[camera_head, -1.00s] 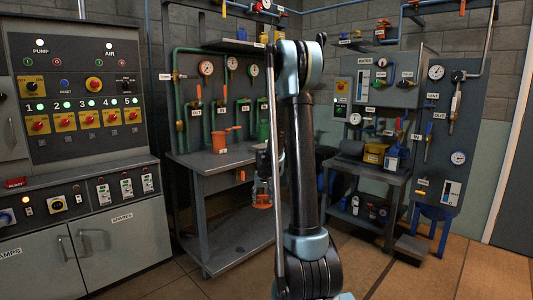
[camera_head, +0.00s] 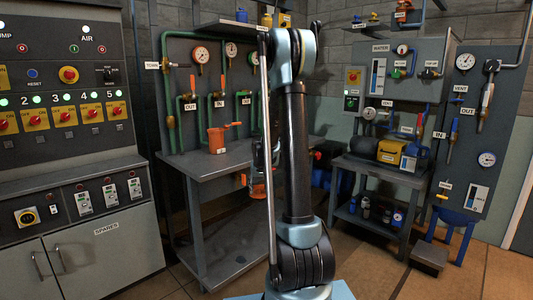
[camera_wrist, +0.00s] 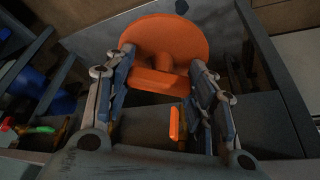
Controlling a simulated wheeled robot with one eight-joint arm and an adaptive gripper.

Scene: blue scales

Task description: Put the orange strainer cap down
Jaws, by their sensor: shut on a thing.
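The orange strainer cap (camera_wrist: 165,45) is a round orange disc with a stubby knob, at the top middle of the wrist view. My gripper (camera_wrist: 163,68) is shut on it, one finger on each side of the knob. The cap looks held up, and I see no surface touching it. In the head view a little orange (camera_head: 258,191) shows low beside my arm, probably the cap. My arm hides most of the gripper there.
A grey workbench (camera_head: 205,167) stands left of my arm, with an orange pot (camera_head: 216,139) near its back and a clear front. Green pipes and gauges (camera_head: 201,56) rise behind it. A lower cart (camera_head: 377,176) with a yellow box (camera_head: 390,151) stands at the right.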

